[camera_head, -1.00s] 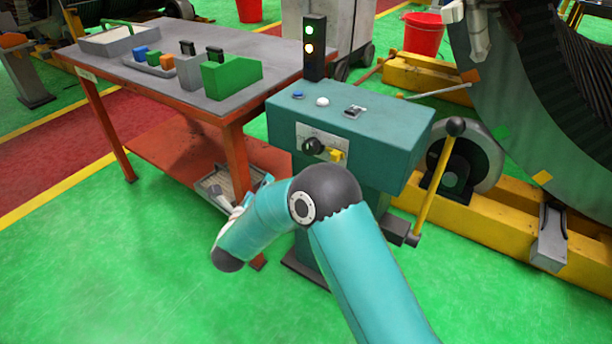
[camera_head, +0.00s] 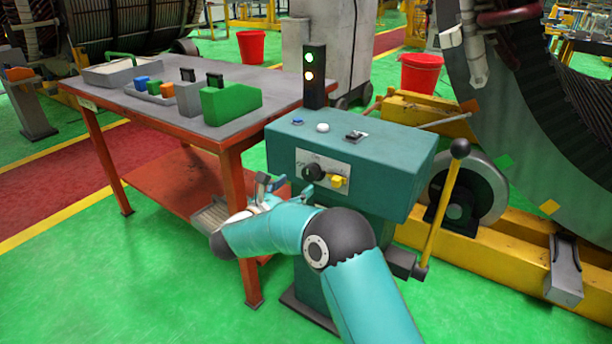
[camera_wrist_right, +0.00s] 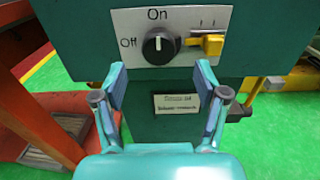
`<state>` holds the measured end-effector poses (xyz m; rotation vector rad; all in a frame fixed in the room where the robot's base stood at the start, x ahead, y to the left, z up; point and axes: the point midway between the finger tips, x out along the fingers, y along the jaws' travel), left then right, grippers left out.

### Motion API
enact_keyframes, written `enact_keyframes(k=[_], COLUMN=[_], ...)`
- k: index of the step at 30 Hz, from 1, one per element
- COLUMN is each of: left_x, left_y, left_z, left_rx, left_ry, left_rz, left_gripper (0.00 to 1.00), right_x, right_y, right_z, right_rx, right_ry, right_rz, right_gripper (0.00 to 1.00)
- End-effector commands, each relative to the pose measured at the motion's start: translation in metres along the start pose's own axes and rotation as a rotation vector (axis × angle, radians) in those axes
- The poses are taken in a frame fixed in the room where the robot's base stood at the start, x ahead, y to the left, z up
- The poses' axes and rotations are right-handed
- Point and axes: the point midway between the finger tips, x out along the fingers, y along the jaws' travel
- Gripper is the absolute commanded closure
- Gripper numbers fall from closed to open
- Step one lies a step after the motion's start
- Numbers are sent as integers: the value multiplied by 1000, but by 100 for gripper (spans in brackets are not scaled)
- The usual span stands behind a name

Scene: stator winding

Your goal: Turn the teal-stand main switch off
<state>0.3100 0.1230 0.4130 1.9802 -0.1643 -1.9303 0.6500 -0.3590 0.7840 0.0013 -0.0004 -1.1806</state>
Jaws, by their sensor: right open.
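The teal stand (camera_head: 350,150) has a white plate on its front with a black rotary main switch (camera_head: 314,172). In the right wrist view the switch knob (camera_wrist_right: 158,48) has its white mark pointing up at "On"; "Off" is printed to its left. My right gripper (camera_head: 270,187) is in front of the stand, lower and to the left of the knob in the head view. In the right wrist view its open, empty fingers (camera_wrist_right: 160,82) lie below the knob, one to each side, apart from it. My left gripper is not in view.
A yellow switch (camera_wrist_right: 210,44) sits close to the right of the knob. A lever with a yellow shaft (camera_head: 441,205) stands at the stand's right side. A red-legged table (camera_head: 235,165) is close on the left. A signal light (camera_head: 314,76) shows green and yellowish lamps.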

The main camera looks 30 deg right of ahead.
Motion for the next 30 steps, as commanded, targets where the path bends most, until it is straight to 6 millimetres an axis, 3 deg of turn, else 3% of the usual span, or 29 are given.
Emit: enact_keyframes(k=[3, 9, 15, 23, 30], left_x=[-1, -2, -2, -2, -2], left_y=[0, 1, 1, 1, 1], left_z=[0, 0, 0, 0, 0], left_rx=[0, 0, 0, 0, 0], left_ry=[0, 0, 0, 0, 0], left_rz=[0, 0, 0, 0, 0], left_gripper=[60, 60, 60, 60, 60], right_x=[26, 55, 67, 68, 67], right_y=[-1, 0, 0, 1, 1], right_z=[0, -1, -1, 0, 0], right_rx=[-1, -2, -2, -2, -2], right_ry=[-1, 0, 0, 0, 0], right_rz=[-4, -1, 1, 2, 2], right_gripper=[27, 27, 27, 27, 66])
